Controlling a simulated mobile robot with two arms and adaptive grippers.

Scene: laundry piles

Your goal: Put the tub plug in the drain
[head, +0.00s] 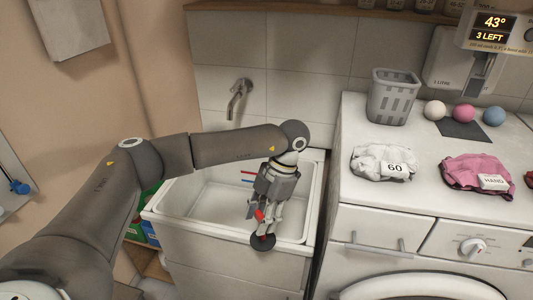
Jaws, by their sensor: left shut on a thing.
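My left gripper (264,214) reaches over the front right part of the white tub (190,200), pointing down. It is shut on the tub plug (263,242), a dark round disc that hangs below the fingertips. Some red shows between the fingers. In this view the plug overlaps the tub's front rim; its exact height above the rim is hard to tell. The drain is not visible; the arm and gripper cover part of the tub. My right gripper is out of view.
A wall tap (238,98) is behind the tub. Red and blue marks show inside it. To the right, a white machine top (440,135) bears a grey basket (393,97), white cloth (383,163) tagged 60, pink cloth (474,173) and three balls. Green boxes (148,215) stand left of the tub.

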